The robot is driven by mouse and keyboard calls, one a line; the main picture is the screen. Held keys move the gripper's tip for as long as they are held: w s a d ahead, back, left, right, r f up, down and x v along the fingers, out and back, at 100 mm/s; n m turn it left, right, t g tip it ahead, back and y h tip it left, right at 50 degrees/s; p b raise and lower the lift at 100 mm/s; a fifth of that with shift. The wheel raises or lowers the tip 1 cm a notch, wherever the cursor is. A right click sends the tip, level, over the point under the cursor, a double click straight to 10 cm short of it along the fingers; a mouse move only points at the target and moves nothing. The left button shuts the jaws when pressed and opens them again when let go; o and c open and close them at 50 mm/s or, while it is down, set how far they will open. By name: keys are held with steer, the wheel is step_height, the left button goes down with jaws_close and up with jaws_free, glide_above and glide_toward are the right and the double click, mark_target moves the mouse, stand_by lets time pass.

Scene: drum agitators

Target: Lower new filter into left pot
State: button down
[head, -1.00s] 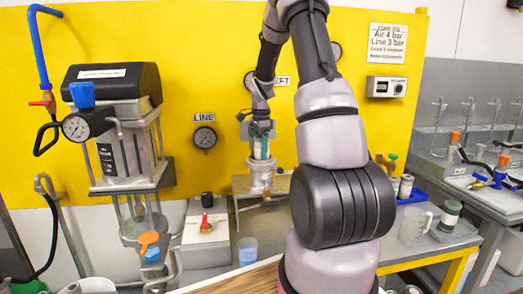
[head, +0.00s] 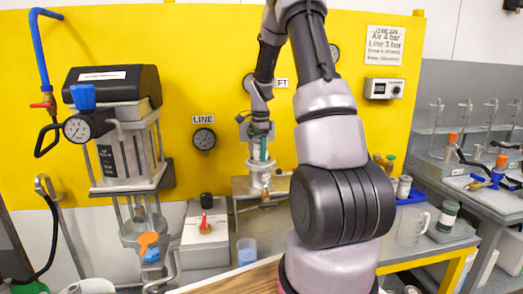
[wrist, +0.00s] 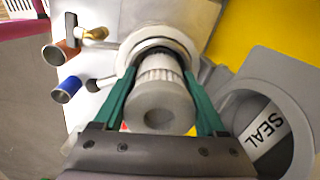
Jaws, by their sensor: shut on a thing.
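The new filter (wrist: 157,103) is a white pleated cylinder with a grey end cap that has a hole in its middle. My gripper (wrist: 158,95) is shut on it, with one green finger on each side. Beyond it in the wrist view is the round metal rim of the left pot (wrist: 143,42), and the filter overlaps this opening. How deep the filter sits in it is hidden. In the head view my gripper (head: 259,148) is small and upright above the pale pot (head: 260,172) on its bench; the filter is mostly hidden between the fingers there.
A grey round housing with a SEAL label (wrist: 268,135) lies close right of the gripper in the wrist view. Red-brown (wrist: 56,54) and blue (wrist: 66,90) capped fittings stick out at left. A pressure gauge labelled LINE (head: 204,139) is on the yellow panel.

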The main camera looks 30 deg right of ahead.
mark_target(259, 162)
steer(key=shift+g, duration=0.3)
steer(key=f, duration=0.1)
steer(key=s+f, duration=0.1)
steer(key=f, duration=0.2)
steer(key=shift+s+a+f, duration=0.15)
steer(key=shift+s+a, duration=0.1)
steer(key=shift+s, duration=0.05)
jaws_free()
steer(key=shift+w+f, duration=0.4)
steer(key=shift+w, duration=0.05)
steer(key=shift+s+r, duration=0.1)
steer(key=shift+r, duration=0.4)
steer(key=r, duration=0.3)
steer(key=w+r, duration=0.1)
steer(key=r, duration=0.2)
steer(key=shift+w+a, duration=0.1)
steer(key=shift+w, duration=0.1)
steer(key=shift+t, duration=0.4)
steer(key=r, duration=0.9)
steer(key=shift+s+d, duration=0.15)
steer(key=shift+d, duration=0.15)
